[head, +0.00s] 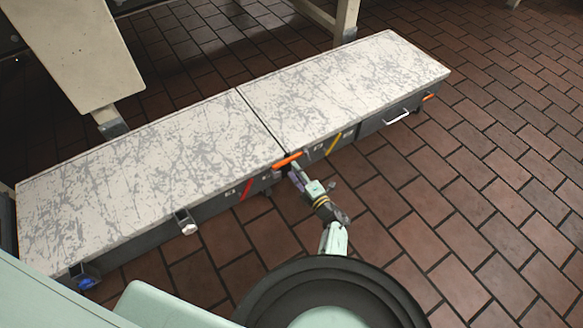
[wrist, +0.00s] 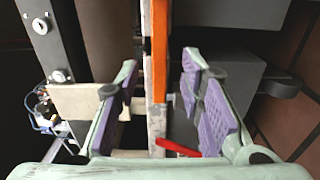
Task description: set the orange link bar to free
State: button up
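The orange link bar (head: 287,160) lies across the seam between the two scratched bench-top sections, at their front edge. In the wrist view the bar (wrist: 160,62) runs upright in the picture, between the lines of my two fingers. My gripper (head: 297,177) is just in front of the bar, near the bench's front side. In the wrist view my gripper (wrist: 160,75) is open, with purple pads and visible gaps on both sides of the bar. I cannot tell whether the bar's depth is within the fingertips' reach.
A red handle (head: 246,190) and a yellow handle (head: 333,145) sit on the bench front, either side of the seam. A white pull handle (head: 397,117) is farther right. A metal bracket (head: 185,221) juts out left. The brick floor (head: 430,200) right of my arm is clear.

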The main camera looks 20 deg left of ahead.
aim_at(289, 161)
jog(key=b+x, duration=0.1)
jog(key=x, duration=0.2)
jog(key=shift+w+a, duration=0.25)
jog(key=shift+a, duration=0.05)
jog(key=shift+c, duration=0.5)
grip_shut()
